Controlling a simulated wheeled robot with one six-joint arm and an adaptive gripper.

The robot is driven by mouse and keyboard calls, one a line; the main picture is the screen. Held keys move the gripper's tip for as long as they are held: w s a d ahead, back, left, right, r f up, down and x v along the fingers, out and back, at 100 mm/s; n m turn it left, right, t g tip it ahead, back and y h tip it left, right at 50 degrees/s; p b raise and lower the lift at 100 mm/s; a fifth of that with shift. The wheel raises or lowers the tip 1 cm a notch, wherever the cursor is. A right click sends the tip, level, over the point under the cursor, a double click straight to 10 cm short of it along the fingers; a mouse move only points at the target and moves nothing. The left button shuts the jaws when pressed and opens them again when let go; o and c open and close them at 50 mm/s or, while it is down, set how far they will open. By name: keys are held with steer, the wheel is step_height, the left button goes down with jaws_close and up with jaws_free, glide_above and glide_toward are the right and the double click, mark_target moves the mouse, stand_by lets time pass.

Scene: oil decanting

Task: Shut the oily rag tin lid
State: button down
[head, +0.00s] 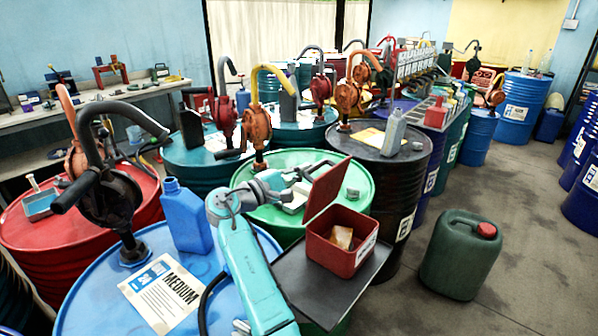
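The oily rag tin (336,258) is an open red box with a white label, on a dark flat shelf in the lower middle of the head view. Its red lid (326,187) stands raised and tilted on the tin's left side. A tan crumpled rag (341,237) shows inside. My gripper (300,182) is to the left of the lid, above the green drum, with its end close to the lid's left face. I cannot tell whether it touches the lid. Its fingers are small and partly merge with the things behind, so their opening is unclear.
The dark shelf (310,283) has bare room left of the tin. A green drum (290,157) is behind, and a blue drum (85,300) with a blue jug (187,222) is at left. A dark green canister (460,255) stands on the floor at right. Hand pumps crowd the drums.

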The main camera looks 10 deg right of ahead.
mark_target(323, 178)
steer(key=s+d+m, duration=0.2)
steer(key=s+m, duration=0.1)
steer(key=s+d+m+y, duration=0.1)
steer(key=s+m, duration=0.1)
steer(key=shift+d+r+g, duration=0.25)
steer(key=shift+d+g, duration=0.05)
steer(key=shift+g, duration=0.1)
steer(key=s+d+f+m+y, duration=0.2)
steer(key=s+d+f+m, duration=0.3)
steer(key=s+f+m, duration=0.1)
steer(key=shift+s+m+t, duration=0.3)
steer(key=shift+s+m, duration=0.2)
steer(key=shift+m, duration=0.4)
steer(key=shift+f, duration=0.1)
